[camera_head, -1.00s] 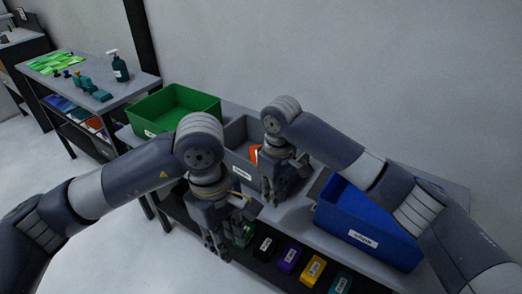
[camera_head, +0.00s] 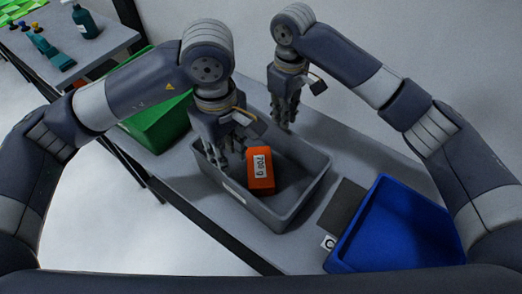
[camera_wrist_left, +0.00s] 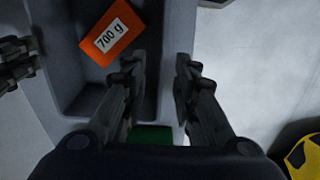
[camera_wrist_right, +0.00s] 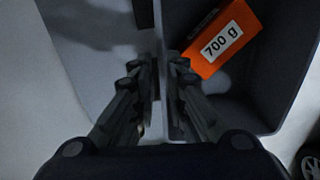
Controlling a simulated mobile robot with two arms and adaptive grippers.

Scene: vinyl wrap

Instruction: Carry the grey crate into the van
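The grey crate (camera_head: 313,187) stands upright on the grey table with an orange block marked 700 g (camera_head: 260,170) inside it. My left gripper (camera_head: 228,158) is at the crate's left part. In the left wrist view its fingers (camera_wrist_left: 160,78) stand apart, one on the inner side of a crate wall and one on the outer side. My right gripper (camera_head: 286,118) is at the crate's far wall. In the right wrist view its fingers (camera_wrist_right: 160,75) straddle the wall's rim with a narrow gap. Whether the fingers touch the walls is unclear. No van is recognisable.
A green crate (camera_head: 160,125) stands left of the grey crate, partly behind my left arm. A blue crate (camera_head: 395,228) stands close on the right, with a dark flat piece (camera_head: 343,207) between. A side table (camera_head: 105,40) with a spray bottle (camera_head: 84,22) is at the upper left.

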